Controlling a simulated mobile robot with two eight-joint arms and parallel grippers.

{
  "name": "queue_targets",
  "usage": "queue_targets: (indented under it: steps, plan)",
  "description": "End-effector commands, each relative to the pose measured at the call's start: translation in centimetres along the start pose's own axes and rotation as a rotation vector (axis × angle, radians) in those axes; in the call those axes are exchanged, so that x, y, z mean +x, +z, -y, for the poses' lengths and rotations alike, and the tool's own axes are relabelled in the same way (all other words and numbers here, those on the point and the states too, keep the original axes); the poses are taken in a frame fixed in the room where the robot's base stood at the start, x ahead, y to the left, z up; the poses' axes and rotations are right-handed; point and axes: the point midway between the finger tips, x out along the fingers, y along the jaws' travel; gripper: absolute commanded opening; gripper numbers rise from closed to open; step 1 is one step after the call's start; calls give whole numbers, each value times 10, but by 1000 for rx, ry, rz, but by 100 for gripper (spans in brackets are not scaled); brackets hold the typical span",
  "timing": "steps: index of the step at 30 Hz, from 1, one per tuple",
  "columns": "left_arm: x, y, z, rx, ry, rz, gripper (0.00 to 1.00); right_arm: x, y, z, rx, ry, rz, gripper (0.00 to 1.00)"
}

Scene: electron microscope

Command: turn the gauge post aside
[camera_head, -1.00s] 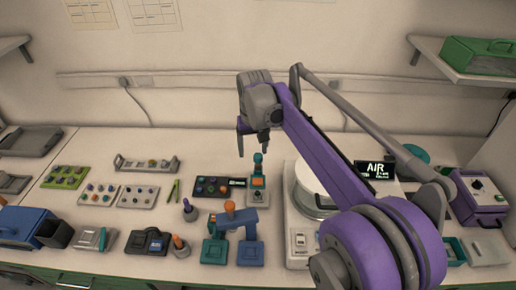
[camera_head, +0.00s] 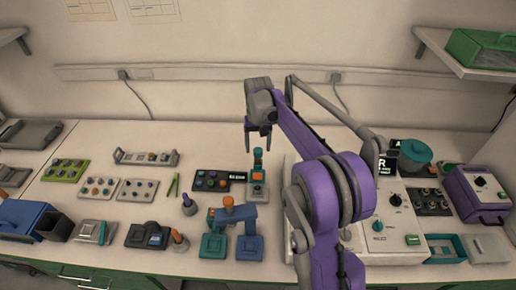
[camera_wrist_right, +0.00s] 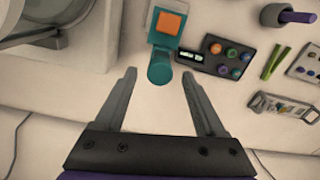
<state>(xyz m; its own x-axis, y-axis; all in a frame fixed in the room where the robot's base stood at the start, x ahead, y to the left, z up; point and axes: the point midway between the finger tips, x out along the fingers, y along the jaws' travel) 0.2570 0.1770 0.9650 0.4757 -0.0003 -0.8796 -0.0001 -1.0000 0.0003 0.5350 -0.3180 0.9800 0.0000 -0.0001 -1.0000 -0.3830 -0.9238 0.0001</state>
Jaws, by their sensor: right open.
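The post I take for the gauge post (camera_head: 258,162) stands upright near the middle of the bench, with a teal top and an orange part, on a small grey-and-teal base. In the right wrist view its round teal top (camera_wrist_right: 160,72) shows between and just beyond my fingertips, beside an orange square. My right gripper (camera_head: 257,146) points down over the post, open and empty. In the right wrist view its two fingers (camera_wrist_right: 159,75) are spread wide, one on each side of the teal top; I see no contact. My left gripper is not in view.
A dark panel with coloured knobs (camera_head: 211,180) sits left of the post. A grey instrument with knobs (camera_head: 395,216) stands right, partly behind my arm. Bare bench lies behind the post.

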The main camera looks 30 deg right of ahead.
Motion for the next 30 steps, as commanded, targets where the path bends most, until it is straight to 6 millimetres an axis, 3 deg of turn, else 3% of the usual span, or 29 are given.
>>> queue_targets:
  steps: [4, 13, 25, 30]
  plan:
    - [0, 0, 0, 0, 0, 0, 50, 11, 0, 0, 0, 0, 0, 72]
    - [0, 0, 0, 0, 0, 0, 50, 13, 0, 0, 0, 0, 0, 72]
    - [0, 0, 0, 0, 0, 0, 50, 13, 0, 0, 0, 0, 0, 2]
    - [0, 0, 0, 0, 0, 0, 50, 13, 0, 0, 0, 0, 0, 0]
